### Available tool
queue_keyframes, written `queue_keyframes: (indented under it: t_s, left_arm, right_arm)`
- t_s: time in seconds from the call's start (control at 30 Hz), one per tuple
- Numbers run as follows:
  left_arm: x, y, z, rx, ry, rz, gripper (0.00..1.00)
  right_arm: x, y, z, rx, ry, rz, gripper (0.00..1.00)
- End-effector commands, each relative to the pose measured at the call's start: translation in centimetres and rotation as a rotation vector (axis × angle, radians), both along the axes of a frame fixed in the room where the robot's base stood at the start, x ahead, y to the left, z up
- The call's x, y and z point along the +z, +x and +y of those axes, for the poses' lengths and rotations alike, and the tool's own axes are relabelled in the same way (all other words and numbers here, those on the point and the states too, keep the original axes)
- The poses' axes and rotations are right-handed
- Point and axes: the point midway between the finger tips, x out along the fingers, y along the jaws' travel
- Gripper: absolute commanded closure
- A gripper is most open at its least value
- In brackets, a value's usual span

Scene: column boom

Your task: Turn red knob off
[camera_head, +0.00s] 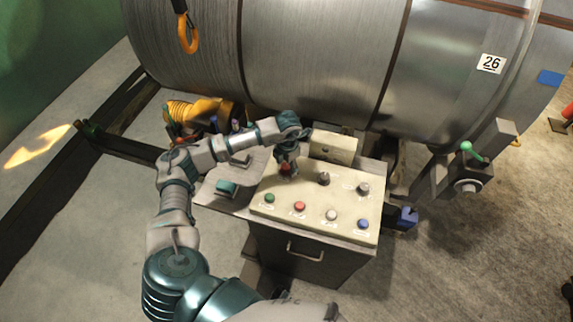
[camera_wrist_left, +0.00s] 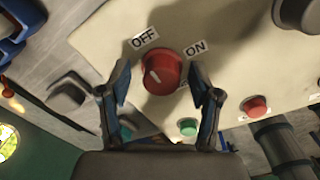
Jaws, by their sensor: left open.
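The red knob (camera_wrist_left: 161,73) sits on a cream control panel (camera_wrist_left: 110,35) in the wrist view, with a white mark on its left side. An OFF label (camera_wrist_left: 145,37) is above it and an ON label (camera_wrist_left: 195,49) is to its upper right. My left gripper (camera_wrist_left: 164,84) is open, with one finger on each side of the knob and gaps between. In the head view the left gripper (camera_head: 288,168) points down at the panel's upper left, and the red knob (camera_head: 285,169) is mostly hidden beneath it. My right gripper is not in view.
The panel also bears dark knobs (camera_head: 323,178) and green (camera_head: 269,198), red (camera_head: 299,206), white (camera_head: 331,214) and blue (camera_head: 363,224) buttons. A large metal roll (camera_head: 310,55) stands behind it. A yellow machine part (camera_head: 205,110) lies behind my left arm.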

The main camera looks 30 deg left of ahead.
Motion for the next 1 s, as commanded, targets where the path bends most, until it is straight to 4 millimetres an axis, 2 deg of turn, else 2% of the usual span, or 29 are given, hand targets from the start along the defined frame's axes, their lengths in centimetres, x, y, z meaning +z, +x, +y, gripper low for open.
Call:
queue_keyframes:
  t_s: [0.17, 0.4, 0.6, 0.73, 1.0]
  left_arm:
    - [2.0, 0.1, -0.1, 0.000, -0.001, -0.004, 0.37]
    - [7.4, 0.1, -0.2, 0.000, -0.002, -0.005, 0.37]
    - [10.7, 0.1, -0.3, 0.001, -0.001, -0.003, 0.37]
    - [11.6, 0.1, -0.3, 0.001, -0.001, -0.001, 0.37]
    - [11.8, 0.0, -0.3, 0.001, -0.001, 0.000, 0.37]
  right_arm:
    - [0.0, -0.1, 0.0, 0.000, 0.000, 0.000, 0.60]
    - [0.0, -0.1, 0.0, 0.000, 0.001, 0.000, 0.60]
    - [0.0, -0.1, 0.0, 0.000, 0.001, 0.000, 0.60]
    - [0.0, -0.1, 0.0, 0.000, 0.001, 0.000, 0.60]
    - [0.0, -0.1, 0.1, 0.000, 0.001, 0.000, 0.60]
